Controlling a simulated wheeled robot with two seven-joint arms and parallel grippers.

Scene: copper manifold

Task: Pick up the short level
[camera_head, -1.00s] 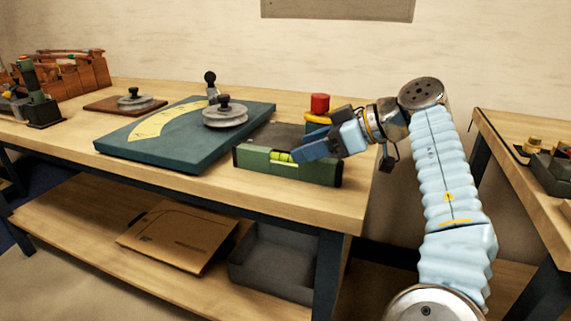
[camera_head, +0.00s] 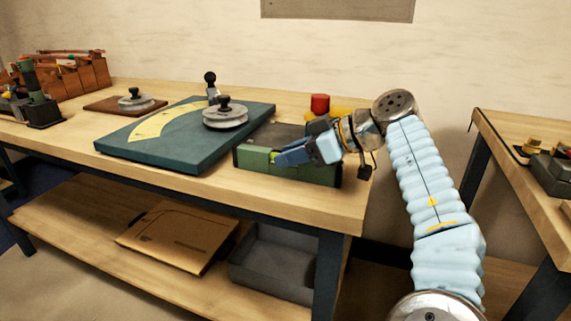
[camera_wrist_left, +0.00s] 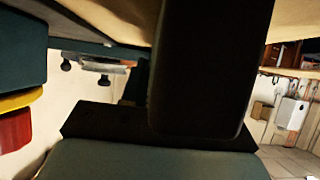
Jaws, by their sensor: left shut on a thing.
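The short green level (camera_head: 252,159) stands on its long edge near the front right of the workbench, in the head view. My left gripper (camera_head: 283,157) reaches it from the right and is shut on its middle. The blue fingers cover most of the yellow vial. The level seems to rest on the bench top still. In the left wrist view a dark finger (camera_wrist_left: 200,70) fills the middle and the grip itself is hard to make out. My right gripper is not in view.
A teal board (camera_head: 150,155) with a yellow arc and a round weight (camera_head: 225,117) lies left of the level. A red-topped yellow object (camera_head: 320,103) stands behind my gripper. A grey tray (camera_head: 272,265) and a cardboard box (camera_head: 178,237) are on the lower shelf.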

